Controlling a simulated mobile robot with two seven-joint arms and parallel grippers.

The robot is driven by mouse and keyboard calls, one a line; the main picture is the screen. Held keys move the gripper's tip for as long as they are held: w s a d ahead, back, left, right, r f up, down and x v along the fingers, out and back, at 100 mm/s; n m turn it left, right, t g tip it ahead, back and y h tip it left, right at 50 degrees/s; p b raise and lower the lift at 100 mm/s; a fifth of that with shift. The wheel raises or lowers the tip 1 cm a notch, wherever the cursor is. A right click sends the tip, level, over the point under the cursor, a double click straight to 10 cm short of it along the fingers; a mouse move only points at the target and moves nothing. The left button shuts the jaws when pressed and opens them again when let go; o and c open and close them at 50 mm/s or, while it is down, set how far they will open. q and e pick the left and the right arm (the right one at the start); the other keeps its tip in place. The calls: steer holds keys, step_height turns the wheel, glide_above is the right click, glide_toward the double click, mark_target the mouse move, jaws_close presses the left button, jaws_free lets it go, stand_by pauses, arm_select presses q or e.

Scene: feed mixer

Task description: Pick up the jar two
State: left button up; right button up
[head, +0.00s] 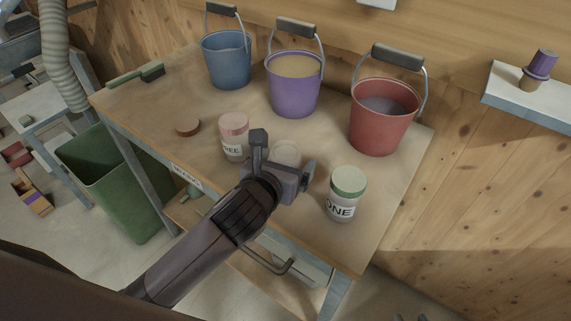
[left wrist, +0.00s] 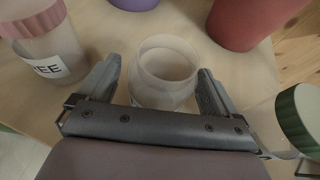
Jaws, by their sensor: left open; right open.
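An open, lidless pale jar (head: 287,152) stands on the workbench between the pink-lidded jar and the green-lidded jar. Its label is hidden, so I cannot read a number on it. My left gripper (head: 284,158) is open around this jar and covers much of it in the head view. In the left wrist view the jar (left wrist: 165,72) stands upright between the two fingers (left wrist: 158,70), with a gap on each side. My right gripper (head: 411,317) barely shows at the bottom edge of the head view.
The pink-lidded jar (head: 234,136) reads "REE"; the green-lidded jar (head: 346,193) reads "ONE". A brown lid (head: 188,127) and a brush (head: 137,75) lie on the bench (head: 150,105). Blue (head: 227,60), purple (head: 294,84) and red (head: 383,116) buckets stand behind. A green bin (head: 115,180) is left.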

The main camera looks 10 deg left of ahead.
arm_select(q)
steer(key=c, duration=1)
steer(key=shift+c, duration=0.2)
steer(key=shift+r, duration=0.15)
